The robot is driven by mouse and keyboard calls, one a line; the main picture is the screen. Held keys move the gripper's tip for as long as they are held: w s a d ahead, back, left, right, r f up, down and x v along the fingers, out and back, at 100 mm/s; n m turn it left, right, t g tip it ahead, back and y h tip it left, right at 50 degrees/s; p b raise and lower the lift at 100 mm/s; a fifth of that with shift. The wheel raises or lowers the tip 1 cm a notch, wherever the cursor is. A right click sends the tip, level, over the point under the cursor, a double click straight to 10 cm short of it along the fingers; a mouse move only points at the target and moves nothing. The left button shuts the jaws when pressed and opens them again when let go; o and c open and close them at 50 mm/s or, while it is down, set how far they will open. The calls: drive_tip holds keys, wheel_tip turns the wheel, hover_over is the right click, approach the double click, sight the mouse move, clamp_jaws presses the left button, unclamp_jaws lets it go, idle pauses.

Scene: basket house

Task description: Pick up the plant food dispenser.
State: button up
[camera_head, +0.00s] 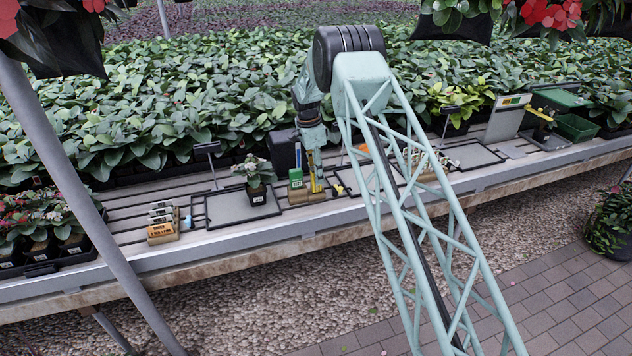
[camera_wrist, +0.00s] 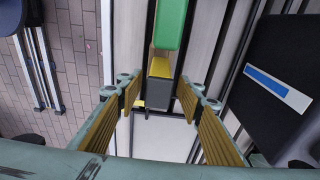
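A small green item (camera_head: 296,183), which looks like the plant food dispenser, stands in a brown holder (camera_head: 300,195) near the middle of the bench. In the wrist view a green body (camera_wrist: 171,24) shows at the top, with a dark grey and yellow block (camera_wrist: 160,68) just below it. My gripper (camera_head: 316,186) hangs down just right of the green item. In the wrist view my gripper (camera_wrist: 160,98) is open, its yellow-padded fingers apart with nothing held between them. The grey and yellow block appears beyond the fingertips. Whether it belongs to the dispenser I cannot tell.
A potted plant (camera_head: 256,180) stands on a grey tray (camera_head: 222,208) to the left. Several labelled blocks (camera_head: 162,228) lie farther left. A dark box (camera_head: 283,150) is close behind the green item. A green bin (camera_head: 576,128) is at the right. Dense foliage lines the back.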

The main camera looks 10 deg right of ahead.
drive_tip(key=shift+f, duration=0.1)
drive_tip(key=shift+d+f+b, duration=0.15)
drive_tip(key=shift+f, duration=1.1)
drive_tip(key=shift+d+f+b, duration=0.15)
drive_tip(key=shift+f, duration=1.1)
drive_tip(key=shift+s, duration=0.1)
drive_tip(key=c, duration=1)
